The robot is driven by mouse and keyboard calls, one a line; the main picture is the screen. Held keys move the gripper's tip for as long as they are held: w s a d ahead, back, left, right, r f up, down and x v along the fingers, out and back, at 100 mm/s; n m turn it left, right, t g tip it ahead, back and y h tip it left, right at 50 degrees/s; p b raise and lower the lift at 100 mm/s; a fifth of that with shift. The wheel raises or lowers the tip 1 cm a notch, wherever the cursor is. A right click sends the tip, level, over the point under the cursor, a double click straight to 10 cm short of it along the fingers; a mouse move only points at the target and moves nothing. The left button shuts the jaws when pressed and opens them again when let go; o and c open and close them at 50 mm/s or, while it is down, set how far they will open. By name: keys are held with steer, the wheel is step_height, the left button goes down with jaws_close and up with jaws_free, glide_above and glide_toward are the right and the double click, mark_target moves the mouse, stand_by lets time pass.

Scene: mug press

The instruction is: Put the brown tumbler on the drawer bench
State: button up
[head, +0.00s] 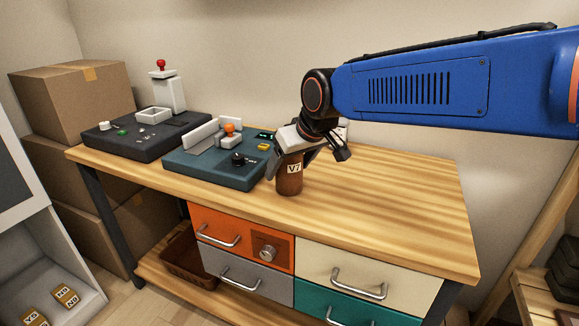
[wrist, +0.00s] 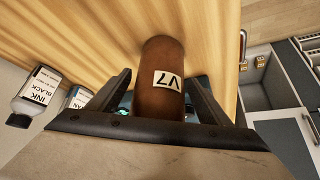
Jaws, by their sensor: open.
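The brown tumbler (head: 289,181) with a white V7 label stands upright on the wooden top of the drawer bench (head: 385,205), just right of the teal machine. In the wrist view the tumbler (wrist: 162,90) lies between the two dark fingers of my gripper (wrist: 160,95). My gripper (head: 292,152) is open around the tumbler, with a finger on each side. The upper part of the tumbler is partly hidden by the gripper in the head view.
A teal machine (head: 205,160) with an orange knob and a dark machine (head: 135,135) stand on the bench's left half. Ink bottles (wrist: 37,95) show in the wrist view. The bench top's right side is clear. Cardboard boxes (head: 70,100) are stacked at left.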

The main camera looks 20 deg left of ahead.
steer(key=v, duration=1.2)
